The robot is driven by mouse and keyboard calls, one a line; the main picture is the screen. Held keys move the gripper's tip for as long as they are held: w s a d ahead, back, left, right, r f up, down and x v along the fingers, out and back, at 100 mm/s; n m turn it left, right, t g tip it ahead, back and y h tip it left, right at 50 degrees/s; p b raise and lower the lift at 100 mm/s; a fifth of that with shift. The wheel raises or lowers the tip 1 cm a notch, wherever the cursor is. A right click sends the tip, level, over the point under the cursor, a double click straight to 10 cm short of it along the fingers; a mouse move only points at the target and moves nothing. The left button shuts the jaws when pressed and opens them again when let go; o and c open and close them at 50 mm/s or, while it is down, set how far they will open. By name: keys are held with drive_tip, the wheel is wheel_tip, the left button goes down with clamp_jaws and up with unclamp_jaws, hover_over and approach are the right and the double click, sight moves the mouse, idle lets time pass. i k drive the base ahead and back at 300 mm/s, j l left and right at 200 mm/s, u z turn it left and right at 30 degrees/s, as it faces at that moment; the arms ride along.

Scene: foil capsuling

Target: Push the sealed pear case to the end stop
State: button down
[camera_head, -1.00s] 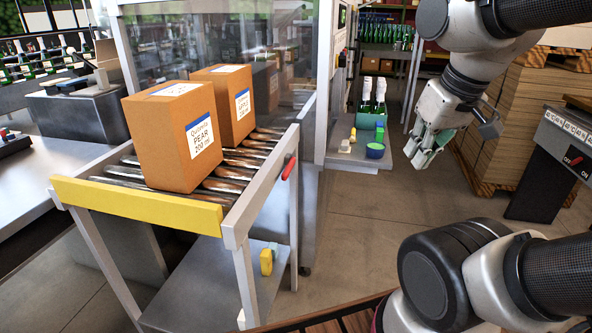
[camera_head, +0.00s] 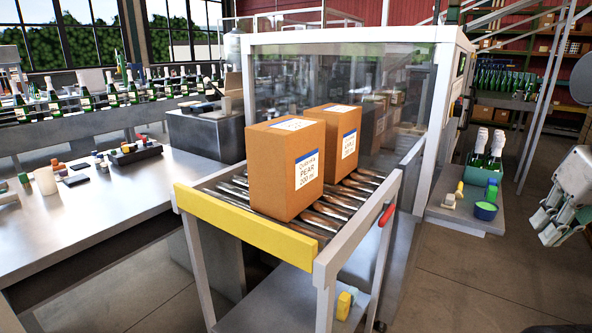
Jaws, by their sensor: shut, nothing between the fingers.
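The pear case (camera_head: 284,168), a brown carton with a white label reading "PEAR", stands upright on the roller conveyor (camera_head: 323,222). A gap of bare rollers lies between it and the yellow end stop (camera_head: 244,226) at the near end. A second, similar carton (camera_head: 343,142) stands right behind the pear case; its label is too small to read surely. My gripper (camera_head: 556,229) is at the right edge of the head view, shut and empty, well away from both cartons. Part of my arm is cut off by the frame.
A glass-sided machine (camera_head: 345,70) stands over the conveyor's far end. A red handle (camera_head: 387,215) is on the right rail. A metal worktable (camera_head: 100,215) fills the left. Open floor lies at front right.

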sight(286, 154)
drive_tip(key=u, duration=0.75)
drive_tip(key=i+l+u, duration=0.15)
drive_tip(key=l+u, duration=0.2)
drive_tip(key=i+l+u, duration=0.1)
drive_tip(key=l+u, duration=0.55)
